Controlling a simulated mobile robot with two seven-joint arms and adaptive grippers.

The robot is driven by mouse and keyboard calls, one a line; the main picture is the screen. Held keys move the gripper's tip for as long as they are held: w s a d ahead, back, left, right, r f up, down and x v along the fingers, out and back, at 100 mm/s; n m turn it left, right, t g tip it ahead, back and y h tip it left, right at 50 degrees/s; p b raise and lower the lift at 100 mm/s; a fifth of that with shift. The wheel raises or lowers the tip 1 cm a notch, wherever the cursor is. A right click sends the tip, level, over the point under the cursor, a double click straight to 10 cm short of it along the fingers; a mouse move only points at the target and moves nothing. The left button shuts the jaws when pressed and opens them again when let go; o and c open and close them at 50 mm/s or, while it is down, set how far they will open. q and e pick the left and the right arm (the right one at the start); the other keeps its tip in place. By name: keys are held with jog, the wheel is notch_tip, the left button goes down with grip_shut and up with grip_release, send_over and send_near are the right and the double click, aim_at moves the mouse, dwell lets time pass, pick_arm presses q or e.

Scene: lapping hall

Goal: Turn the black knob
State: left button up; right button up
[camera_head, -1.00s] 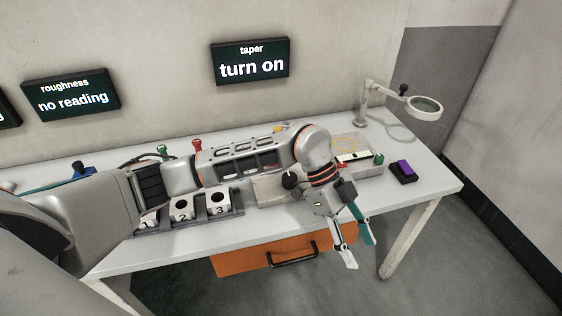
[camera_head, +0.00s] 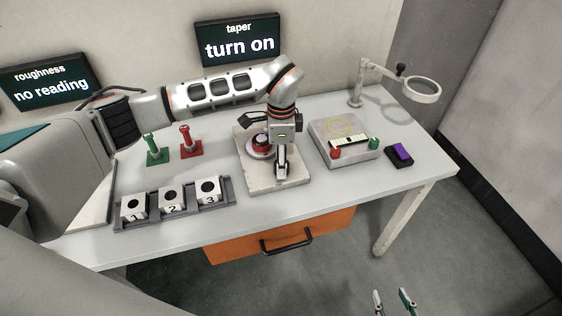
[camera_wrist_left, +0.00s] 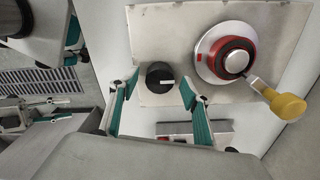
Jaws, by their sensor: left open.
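The black knob (camera_wrist_left: 158,76), with a white pointer mark toward the right, sits on a pale metal plate (camera_wrist_left: 162,40) in the left wrist view. My left gripper (camera_wrist_left: 160,84) is open, one finger on each side of the knob; I cannot tell if they touch it. In the head view my left gripper (camera_head: 281,172) points down over the plate (camera_head: 265,187) and hides the knob. A red ring dial (camera_wrist_left: 232,55) with a yellow-ended lever (camera_wrist_left: 287,105) is beside the knob. My right gripper (camera_head: 391,295) is open and empty at the bottom, in front of the table.
A grey box (camera_head: 333,127) with red and green knobs and a black-and-purple block (camera_head: 400,154) stand to the right. Numbered blocks (camera_head: 172,200) and green (camera_head: 156,155) and red (camera_head: 189,147) pegs are left. The wall screen (camera_head: 238,40) reads "taper turn on".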

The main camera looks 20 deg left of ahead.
pick_arm(q)
jog(key=shift+f, duration=0.75)
jog(key=c, duration=1.1)
